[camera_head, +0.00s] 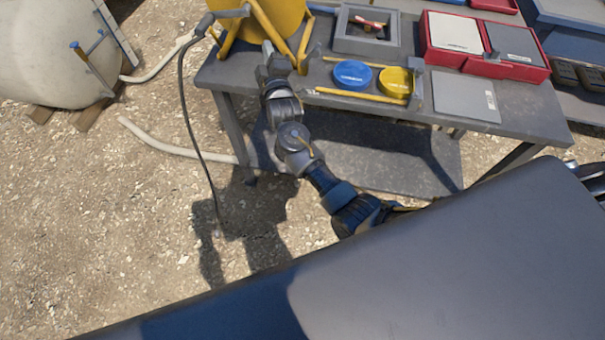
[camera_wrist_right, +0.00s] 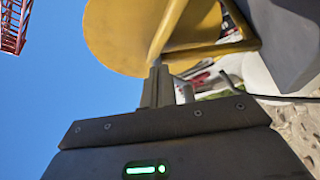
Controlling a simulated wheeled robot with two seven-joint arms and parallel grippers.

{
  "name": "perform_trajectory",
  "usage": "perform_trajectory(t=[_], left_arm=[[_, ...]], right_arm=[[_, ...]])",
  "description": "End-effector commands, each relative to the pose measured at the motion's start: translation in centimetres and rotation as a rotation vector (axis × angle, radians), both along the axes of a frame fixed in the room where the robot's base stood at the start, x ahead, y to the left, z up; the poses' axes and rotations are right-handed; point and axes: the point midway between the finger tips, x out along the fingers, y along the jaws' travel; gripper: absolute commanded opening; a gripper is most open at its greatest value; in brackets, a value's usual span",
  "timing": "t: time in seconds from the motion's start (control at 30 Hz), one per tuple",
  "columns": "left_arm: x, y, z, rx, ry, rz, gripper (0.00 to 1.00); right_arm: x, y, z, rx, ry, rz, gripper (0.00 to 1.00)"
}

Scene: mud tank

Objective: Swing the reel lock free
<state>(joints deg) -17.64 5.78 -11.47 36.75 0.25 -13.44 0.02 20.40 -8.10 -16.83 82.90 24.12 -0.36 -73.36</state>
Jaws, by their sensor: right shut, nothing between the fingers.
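The yellow reel (camera_head: 270,18) stands on yellow legs at the back left of the grey workbench, cut off by the top edge of the head view. Its round yellow side fills the upper middle of the right wrist view (camera_wrist_right: 115,38). My right gripper (camera_head: 268,48) is shut and empty, close beside the reel's legs at the bench's left end. Its fingers (camera_wrist_right: 156,84) point toward the reel frame in the wrist view; I cannot tell whether they touch it. I cannot clearly pick out the reel lock. My left gripper is not in view.
A dark cable (camera_head: 185,105) hangs from a grey handle (camera_head: 232,12) left of the reel. The workbench (camera_head: 310,75) also holds blue (camera_head: 352,74) and yellow (camera_head: 396,82) discs, a grey tray (camera_head: 345,42) and a red case (camera_head: 437,55). Gravel ground lies in front.

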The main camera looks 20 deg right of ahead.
Motion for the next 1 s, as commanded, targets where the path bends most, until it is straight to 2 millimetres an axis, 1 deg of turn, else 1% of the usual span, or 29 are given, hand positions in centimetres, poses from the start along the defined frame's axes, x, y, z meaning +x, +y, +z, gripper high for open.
perform_trajectory(t=[0.03, 0.4, 0.47, 0.63, 1.0], left_arm=[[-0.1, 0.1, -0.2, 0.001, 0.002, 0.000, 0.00], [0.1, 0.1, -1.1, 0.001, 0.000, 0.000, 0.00], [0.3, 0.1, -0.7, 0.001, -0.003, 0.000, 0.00], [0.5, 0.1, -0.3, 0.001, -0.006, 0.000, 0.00], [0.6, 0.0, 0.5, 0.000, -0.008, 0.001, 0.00]], right_arm=[[-1.1, 0.0, -0.6, 0.001, 0.003, -0.001, 0.00], [-8.4, 0.8, -2.1, 0.001, 0.002, -0.001, 0.00], [-8.0, 0.8, -3.2, 0.009, 0.032, 0.009, 0.00], [-8.2, 0.9, -6.6, 0.041, 0.100, 0.036, 0.00], [-9.4, 0.8, -14.0, 0.116, 0.251, 0.077, 0.00]])
